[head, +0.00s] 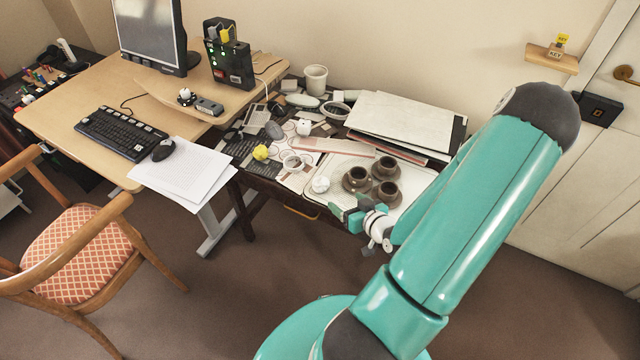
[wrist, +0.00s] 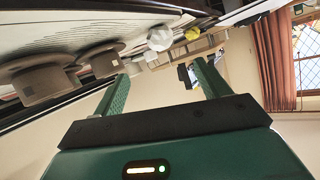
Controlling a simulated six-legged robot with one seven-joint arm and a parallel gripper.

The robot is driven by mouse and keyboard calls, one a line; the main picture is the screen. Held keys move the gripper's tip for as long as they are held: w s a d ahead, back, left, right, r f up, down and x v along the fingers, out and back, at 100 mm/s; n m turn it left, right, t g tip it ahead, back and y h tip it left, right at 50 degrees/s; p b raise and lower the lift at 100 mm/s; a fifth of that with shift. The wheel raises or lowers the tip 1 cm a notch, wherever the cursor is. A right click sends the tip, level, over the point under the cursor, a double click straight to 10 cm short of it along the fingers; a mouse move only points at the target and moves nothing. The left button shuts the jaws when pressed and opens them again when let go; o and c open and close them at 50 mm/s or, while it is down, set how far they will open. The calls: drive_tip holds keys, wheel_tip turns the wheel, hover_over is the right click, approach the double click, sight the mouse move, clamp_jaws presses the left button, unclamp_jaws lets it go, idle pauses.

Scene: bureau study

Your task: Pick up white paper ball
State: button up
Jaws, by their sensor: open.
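The white paper ball (head: 320,184) lies on the cluttered dark desk, on a pale tray-like surface (head: 338,165) near its front edge, just left of three brown cups (head: 357,178). In the wrist view the ball (wrist: 160,38) shows beyond the fingertips, toward the top of the picture, with the cups (wrist: 100,60) to its left. My gripper (head: 345,213) is at the desk's front edge, close to the ball and slightly right of it. In the wrist view my gripper (wrist: 161,74) has its two green fingers spread with nothing between them.
A yellow paper ball (head: 261,152) lies left of the white one. A stack of boards (head: 405,122), a white cup (head: 315,78) and loose papers crowd the desk. A lighter desk with a keyboard (head: 120,133) and a chair (head: 75,240) stand left. The floor in front is clear.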

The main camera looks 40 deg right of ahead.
sight(325, 187)
drive_tip(key=x, duration=0.8)
drive_tip(key=shift+w+f, duration=0.15)
drive_tip(key=shift+w, duration=0.15)
drive_tip(key=x, duration=0.5)
drive_tip(key=shift+s+f, duration=0.1)
drive_tip(key=shift+f, duration=0.05)
drive_tip(key=c, duration=1)
